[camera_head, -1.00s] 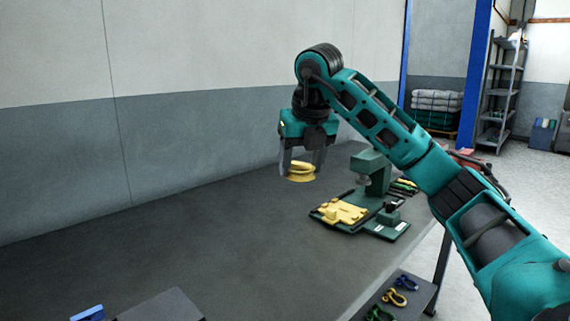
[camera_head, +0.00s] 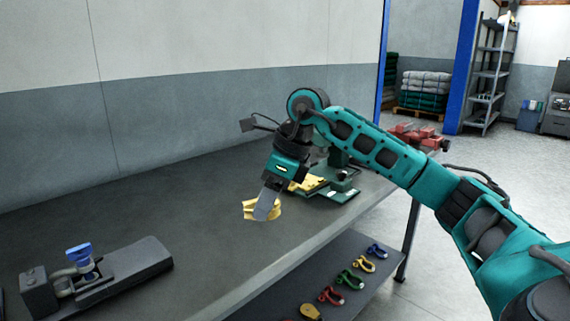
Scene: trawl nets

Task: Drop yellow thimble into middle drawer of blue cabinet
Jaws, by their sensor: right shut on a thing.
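My right gripper (camera_head: 266,203) is shut on the yellow thimble (camera_head: 249,209) and holds it over the dark workbench top (camera_head: 180,205). The gripper points down and tilts to the left. Its finger hides part of the thimble. The blue cabinet and its drawers are not in view. My left gripper is not in view.
A dark tool with a blue part (camera_head: 80,256) stands at the bench's near left. A green tool with yellow pieces (camera_head: 310,184) stands behind my right arm. Several coloured shackles (camera_head: 345,280) lie on the lower shelf (camera_head: 300,270). The bench's middle is clear.

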